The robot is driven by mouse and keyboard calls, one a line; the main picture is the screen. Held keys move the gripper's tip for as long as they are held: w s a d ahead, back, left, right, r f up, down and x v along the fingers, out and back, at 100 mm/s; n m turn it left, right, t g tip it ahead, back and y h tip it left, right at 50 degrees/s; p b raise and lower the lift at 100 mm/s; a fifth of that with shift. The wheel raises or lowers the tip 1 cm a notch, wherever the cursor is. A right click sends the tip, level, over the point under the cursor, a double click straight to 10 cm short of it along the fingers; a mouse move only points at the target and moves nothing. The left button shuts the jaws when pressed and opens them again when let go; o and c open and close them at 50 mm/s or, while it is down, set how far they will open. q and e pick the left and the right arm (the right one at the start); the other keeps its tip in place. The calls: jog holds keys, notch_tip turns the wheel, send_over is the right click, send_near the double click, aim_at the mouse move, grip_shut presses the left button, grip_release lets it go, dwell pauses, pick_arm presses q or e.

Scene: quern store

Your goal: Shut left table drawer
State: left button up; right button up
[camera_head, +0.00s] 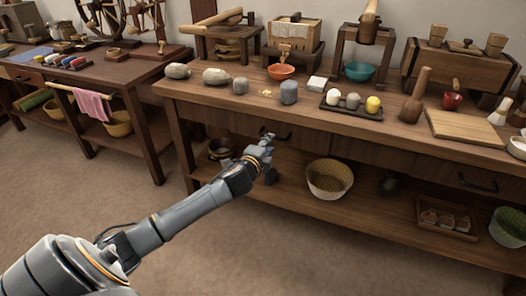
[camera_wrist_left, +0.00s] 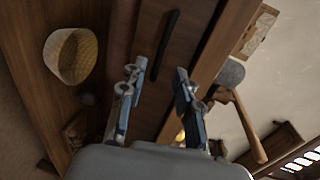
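The long wooden table (camera_head: 330,125) has a left drawer (camera_head: 305,140) in its front, partly hidden by my left gripper. The drawer's dark bar handle (camera_head: 283,133) shows just right of the gripper. In the left wrist view the drawer front (camera_wrist_left: 140,30) and handle (camera_wrist_left: 166,45) lie ahead of the fingers. I cannot tell how far the drawer stands out. My left gripper (camera_head: 267,143) is in front of the drawer; in the wrist view its two fingers (camera_wrist_left: 159,80) are spread with nothing between them. My right gripper is not in view.
A right drawer handle (camera_head: 478,183) is on the same table. A woven basket (camera_head: 329,179) stands on the lower shelf, and grey stones (camera_head: 289,92) and bowls stand on top. Another table (camera_head: 95,72) stands at the left. The floor (camera_head: 260,250) in front is clear.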

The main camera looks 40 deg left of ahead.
pick_arm(q)
jog(key=v, duration=0.5)
jog(key=shift+w, duration=0.1)
dwell(0.3)
